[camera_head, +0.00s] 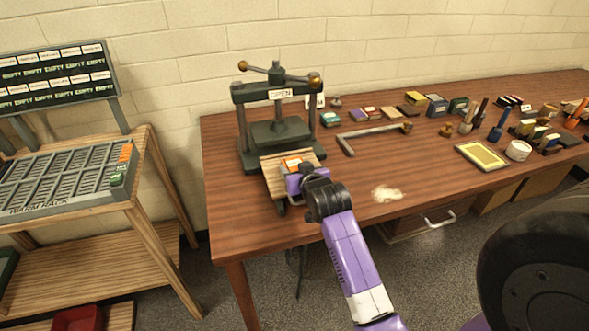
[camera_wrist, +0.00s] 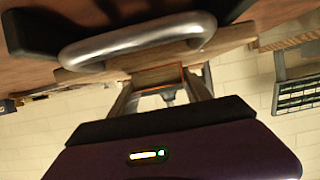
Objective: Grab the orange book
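The orange book (camera_head: 292,163) lies on the wooden board (camera_head: 272,178) at the front of the dark green press, partly hidden by my gripper. My gripper (camera_head: 293,181) is at the board's front edge, right up against the book. In the wrist view the book (camera_wrist: 160,77) shows as a pale block with orange edges, between the two fingers of my gripper (camera_wrist: 163,90). The fingers stand apart, one on each side of it. Whether they touch it is hard to see.
The press (camera_head: 277,130) with an OPEN sign stands behind. A metal handle bar (camera_wrist: 140,40) runs close to the fingers in the wrist view. An angled metal tool (camera_head: 372,132), a yellow framed tray (camera_head: 482,156) and small boxes lie to the right. A rack (camera_head: 65,175) stands left.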

